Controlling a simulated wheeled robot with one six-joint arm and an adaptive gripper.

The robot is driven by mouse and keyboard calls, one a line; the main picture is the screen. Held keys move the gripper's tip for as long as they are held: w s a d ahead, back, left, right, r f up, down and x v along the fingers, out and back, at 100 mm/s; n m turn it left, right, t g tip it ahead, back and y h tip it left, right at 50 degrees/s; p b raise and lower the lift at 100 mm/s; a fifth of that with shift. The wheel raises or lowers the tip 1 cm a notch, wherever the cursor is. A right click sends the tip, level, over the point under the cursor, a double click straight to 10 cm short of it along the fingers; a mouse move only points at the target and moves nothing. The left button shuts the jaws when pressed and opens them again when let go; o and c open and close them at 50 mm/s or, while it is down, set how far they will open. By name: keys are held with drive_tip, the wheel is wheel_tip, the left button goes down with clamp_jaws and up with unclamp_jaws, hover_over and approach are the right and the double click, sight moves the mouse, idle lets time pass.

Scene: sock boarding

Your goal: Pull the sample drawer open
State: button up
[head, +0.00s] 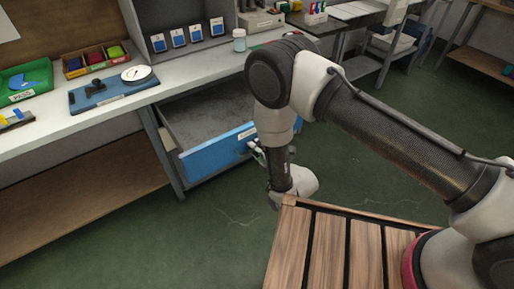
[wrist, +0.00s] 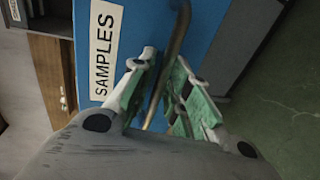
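The sample drawer (head: 208,155) has a blue front and stands pulled out from under the bench, with its grey interior showing in the head view. In the wrist view its blue front (wrist: 225,25) carries a white SAMPLES label (wrist: 104,48). A bar handle (wrist: 180,25) runs between the green-padded fingers of my gripper (wrist: 164,65), which look closed around it. In the head view my gripper (head: 257,153) is at the right part of the drawer front, partly hidden by my arm.
The bench top (head: 190,88) above holds a green tray (head: 25,83), a blue board with a dial (head: 112,92) and a small jar (head: 239,41). A wooden slatted surface (head: 330,250) is in the foreground. Green floor in front of the drawer is clear.

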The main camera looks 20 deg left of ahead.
sight(249, 139)
drive_tip(key=o, duration=1.4)
wheel_tip(249, 139, up, 10)
drive_tip(key=shift+w+a, duration=0.15)
drive_tip(key=shift+w, duration=0.05)
drive_tip(key=shift+s+r, duration=0.15)
drive_tip(key=shift+r, duration=0.1)
drive_tip(key=c, duration=0.5)
drive_tip(key=shift+f, duration=0.1)
drive_tip(key=c, duration=0.9)
wheel_tip(249, 139, down, 9)
drive_tip(key=s+d, duration=0.2)
drive_tip(key=d, duration=0.1)
drive_tip(key=x, duration=0.8)
drive_tip(key=shift+w+a, duration=0.1)
drive_tip(key=shift+a, duration=0.15)
